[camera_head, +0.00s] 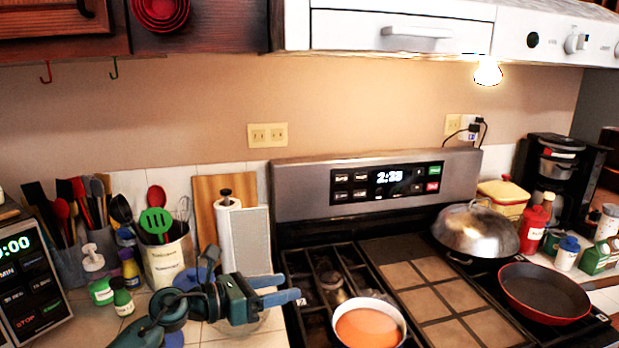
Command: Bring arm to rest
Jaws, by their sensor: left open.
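My left arm comes in from the lower left in the head view, teal and dark. Its left gripper (283,296) is open, with two blue fingers pointing right and nothing between them. It is above the tiled counter, just left of the stove's front-left part. My right gripper does not show.
A pot of orange liquid (368,328) stands on the stove close to the right of the gripper. A lidded pan (475,230) and a red skillet (543,293) are further right. A utensil crock (170,262), paper towel roll (229,240) and small bottles (122,297) crowd the counter near the arm.

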